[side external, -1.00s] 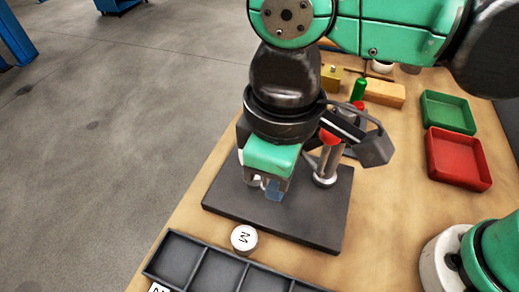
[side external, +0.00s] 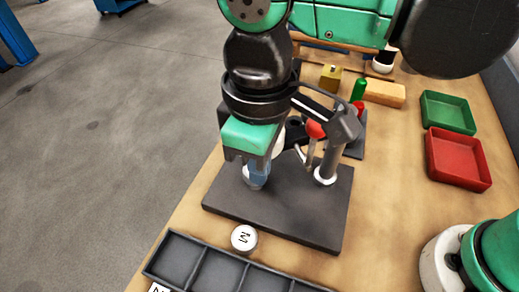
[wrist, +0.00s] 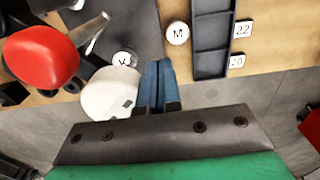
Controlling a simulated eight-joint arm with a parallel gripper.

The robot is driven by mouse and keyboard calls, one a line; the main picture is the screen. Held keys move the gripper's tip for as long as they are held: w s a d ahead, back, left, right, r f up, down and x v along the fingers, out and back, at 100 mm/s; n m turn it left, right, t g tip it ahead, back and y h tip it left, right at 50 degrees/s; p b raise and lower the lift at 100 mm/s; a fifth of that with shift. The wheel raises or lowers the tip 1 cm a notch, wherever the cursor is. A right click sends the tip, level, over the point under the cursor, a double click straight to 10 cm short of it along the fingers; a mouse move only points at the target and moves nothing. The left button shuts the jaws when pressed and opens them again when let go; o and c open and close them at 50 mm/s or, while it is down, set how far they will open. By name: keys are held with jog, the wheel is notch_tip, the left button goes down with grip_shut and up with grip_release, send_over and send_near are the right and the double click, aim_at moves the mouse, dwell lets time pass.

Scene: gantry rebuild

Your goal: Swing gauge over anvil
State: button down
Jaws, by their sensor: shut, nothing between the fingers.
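The white gauge (wrist: 110,95) sits close against the left side of my shut fingers in the wrist view; I cannot tell whether they touch. In the side view it (side external: 278,140) shows partly behind my gripper, on a dark arm from the upright post (side external: 328,165). A red knob (side external: 315,129) is near the post; it is large in the wrist view (wrist: 40,56). My gripper (side external: 256,180), with blue fingers, is shut and empty above the dark base plate (side external: 300,220). A pale disc marked X (wrist: 123,60) lies beside the gauge. The anvil itself is not clearly distinguishable.
A white disc marked M (side external: 243,238) stands between the plate and the dark compartment tray (side external: 215,270). Green (side external: 447,112) and red (side external: 458,160) trays lie to the right. A wooden block (side external: 384,93) and small coloured parts stand behind.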

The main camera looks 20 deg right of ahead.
notch_tip(320, 180, up, 9)
jog(key=shift+w, duration=0.2)
dwell(1.4)
jog(key=w+d+f+m+t, duration=0.2)
jog(key=d+f+m+t, duration=0.1)
jog(key=d, duration=0.9)
jog(key=w+d+f+m+t, duration=0.2)
jog(key=d+f+m+t, duration=0.2)
jog(key=d, duration=0.8)
notch_tip(320, 180, down, 3)
jog(key=shift+d+f+m, duration=0.1)
jog(key=shift+d+m, duration=0.1)
jog(key=shift+m, duration=0.8)
